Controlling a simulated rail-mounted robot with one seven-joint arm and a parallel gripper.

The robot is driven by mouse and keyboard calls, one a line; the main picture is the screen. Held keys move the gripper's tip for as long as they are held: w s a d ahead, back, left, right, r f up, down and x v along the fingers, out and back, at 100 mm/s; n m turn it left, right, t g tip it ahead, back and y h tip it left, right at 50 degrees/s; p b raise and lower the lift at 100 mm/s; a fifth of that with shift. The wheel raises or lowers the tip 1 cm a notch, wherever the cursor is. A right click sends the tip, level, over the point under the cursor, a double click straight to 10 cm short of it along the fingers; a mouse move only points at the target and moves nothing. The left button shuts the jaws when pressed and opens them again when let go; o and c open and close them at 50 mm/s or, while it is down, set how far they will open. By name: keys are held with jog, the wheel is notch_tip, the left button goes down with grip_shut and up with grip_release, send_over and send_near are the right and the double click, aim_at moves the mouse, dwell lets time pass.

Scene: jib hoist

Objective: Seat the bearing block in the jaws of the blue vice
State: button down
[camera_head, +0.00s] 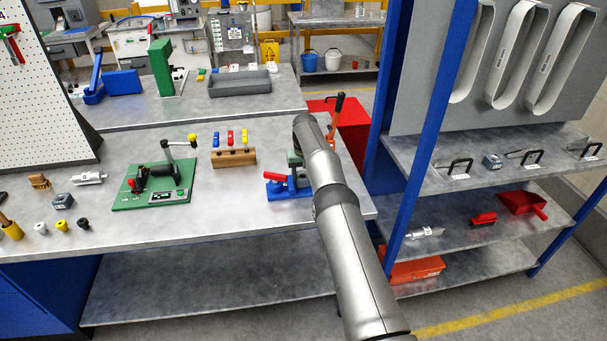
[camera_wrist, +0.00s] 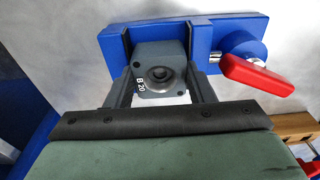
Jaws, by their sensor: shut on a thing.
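The bearing block (camera_wrist: 160,72) is a small grey-blue block with a round bore and a "B 20" mark, seen in the wrist view. My gripper (camera_wrist: 161,84) is shut on it, one dark finger on each side. The blue vice (camera_wrist: 228,32) lies directly beyond the block, its red handle (camera_wrist: 256,76) at the right. The block overlaps the vice body in this view; I cannot tell whether it is down between the jaws or above them. In the head view the blue vice (camera_head: 290,190) sits at the bench's right end, partly covered by my arm, which hides the block.
Left of the vice stand a wooden holder (camera_head: 234,158) with coloured pieces and a green fixture board (camera_head: 152,193). Another small grey block (camera_head: 63,200) lies at the bench's left. A blue shelf post (camera_head: 410,200) rises close to my arm's right. A red cabinet (camera_head: 350,130) stands behind.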

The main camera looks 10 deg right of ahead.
jog(key=shift+f, duration=0.2)
jog(key=c, duration=0.6)
grip_release()
jog(key=shift+r, duration=0.1)
jog(key=shift+c, duration=0.2)
jog(key=shift+o, duration=0.3)
jog(key=shift+r+p, duration=0.75)
jog(key=shift+r, duration=1.65)
jog(key=shift+s+r, duration=0.1)
jog(key=shift+r, duration=0.9)
